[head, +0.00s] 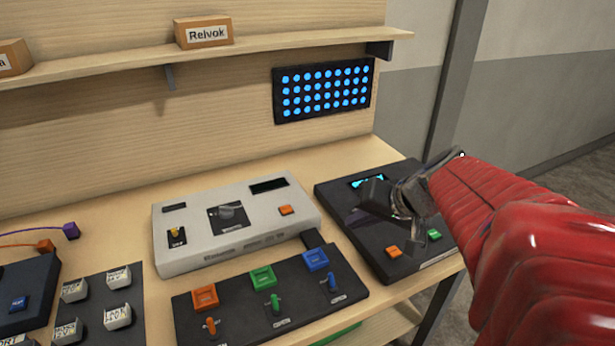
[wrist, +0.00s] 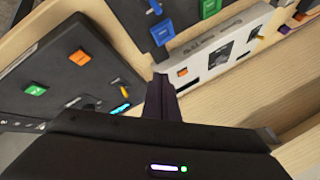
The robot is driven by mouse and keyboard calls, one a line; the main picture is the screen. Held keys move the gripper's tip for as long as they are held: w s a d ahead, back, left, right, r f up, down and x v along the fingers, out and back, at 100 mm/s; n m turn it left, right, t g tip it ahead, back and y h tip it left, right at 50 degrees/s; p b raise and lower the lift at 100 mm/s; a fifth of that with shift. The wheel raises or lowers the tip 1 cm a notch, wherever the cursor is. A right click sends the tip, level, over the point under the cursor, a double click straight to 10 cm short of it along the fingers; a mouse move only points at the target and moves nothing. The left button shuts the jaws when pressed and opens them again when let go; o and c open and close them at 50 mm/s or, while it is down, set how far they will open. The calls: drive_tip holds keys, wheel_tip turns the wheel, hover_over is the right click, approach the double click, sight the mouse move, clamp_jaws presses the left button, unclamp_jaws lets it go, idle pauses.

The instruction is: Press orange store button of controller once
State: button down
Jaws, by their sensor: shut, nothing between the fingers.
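A black controller box (head: 345,205) sits at the right end of the bench. It has a cyan display (head: 370,182), an orange button (head: 393,252) and a green button (head: 434,234). In the wrist view its orange button (wrist: 80,57) and green button (wrist: 35,88) show at the left. A white-grey console (head: 190,240) beside it also has an orange button (head: 285,210). I cannot read which button is labelled store. My gripper (head: 372,194) is shut and empty, over the black box's back part in the head view. Its fingers (wrist: 161,92) appear apart from any button.
A black panel (head: 240,325) with orange, green and blue buttons and small levers lies in front of the white console. Several labelled blocks (head: 117,277) stand at left. A blue-lit LED board (head: 323,90) hangs on the wall under a shelf (head: 110,68).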

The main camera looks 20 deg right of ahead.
drive_tip(key=m+t, duration=0.1)
hover_over(397, 254)
drive_tip(key=shift+f+h, duration=0.4)
drive_tip(key=shift+f, duration=0.1)
drive_tip(key=shift+f, duration=0.1)
drive_tip(key=shift+f, duration=4.3)
drive_tip(key=shift+f, duration=0.8)
drive_tip(key=shift+r, duration=0.9)
drive_tip(key=shift+r, duration=2.5)
